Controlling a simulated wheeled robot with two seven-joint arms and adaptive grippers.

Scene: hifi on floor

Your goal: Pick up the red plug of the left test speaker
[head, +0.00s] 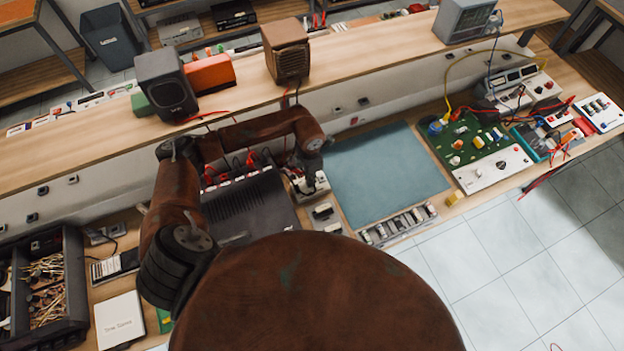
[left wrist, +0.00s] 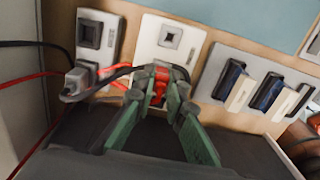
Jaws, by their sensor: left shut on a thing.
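My left gripper (head: 309,184) reaches down beside the black amplifier (head: 252,208), near small switch and socket panels. In the left wrist view its green fingers (left wrist: 161,92) are shut on a red plug (left wrist: 159,82), in front of a white socket plate (left wrist: 168,48). A dark cable runs left from near the fingertips. I cannot tell whether the plug is seated in anything. A black speaker (head: 166,86) stands on the shelf at left, and a brown speaker (head: 286,52) stands to its right. Red leads show near both. My right gripper is not in view.
A grey plug (left wrist: 78,80) with black and red leads sits left of the fingers. Rocker switches (left wrist: 268,90) lie right. A bare blue mat (head: 385,172) gives free room. A green circuit board (head: 470,142) and a parts bin (head: 45,280) stand further out.

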